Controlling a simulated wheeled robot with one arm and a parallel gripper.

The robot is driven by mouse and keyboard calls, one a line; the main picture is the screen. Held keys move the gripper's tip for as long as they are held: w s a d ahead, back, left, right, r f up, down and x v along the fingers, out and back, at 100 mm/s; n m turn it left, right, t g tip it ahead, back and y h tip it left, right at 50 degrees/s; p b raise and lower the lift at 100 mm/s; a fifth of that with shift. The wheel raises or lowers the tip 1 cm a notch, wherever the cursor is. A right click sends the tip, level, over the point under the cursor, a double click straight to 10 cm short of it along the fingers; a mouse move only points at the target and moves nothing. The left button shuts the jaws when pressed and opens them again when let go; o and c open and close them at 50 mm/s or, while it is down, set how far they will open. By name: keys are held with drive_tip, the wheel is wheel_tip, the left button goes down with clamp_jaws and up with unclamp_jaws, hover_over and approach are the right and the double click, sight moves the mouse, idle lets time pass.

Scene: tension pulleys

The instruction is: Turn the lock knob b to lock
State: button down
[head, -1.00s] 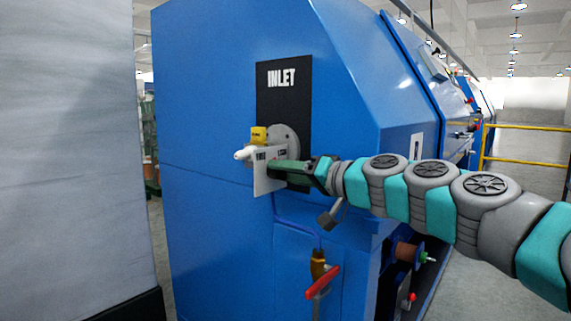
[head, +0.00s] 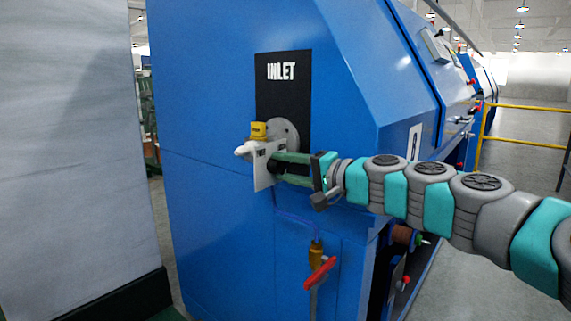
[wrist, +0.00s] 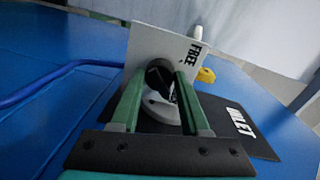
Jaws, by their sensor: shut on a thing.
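The lock knob (wrist: 160,80) is dark and round, in front of a grey round flange (head: 284,134) on the blue machine. My gripper (wrist: 160,74) has its two green fingers on either side of the knob in the wrist view, shut on it. In the head view my gripper (head: 279,165) reaches in from the right, and its fingers mostly hide the knob. A white plate (head: 262,176) stands upright beside the fingertips; the wrist view shows the word FREE on this plate (wrist: 155,45). A white rounded tip (head: 243,150) sticks out past the plate.
A yellow part (head: 258,130) sits above the plate. The black INLET panel (head: 283,90) is behind. Below are a blue pipe (head: 290,219) and a red valve handle (head: 320,272). A grey wall (head: 70,150) stands at the left, with a gap between.

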idle(0.4)
drive_tip(key=shift+c, duration=2)
unclamp_jaws()
drive_tip(key=shift+d, duration=0.1)
drive_tip(key=b+v, duration=0.1)
drive_tip(key=v, duration=0.6)
drive_tip(key=shift+s+d, duration=0.25)
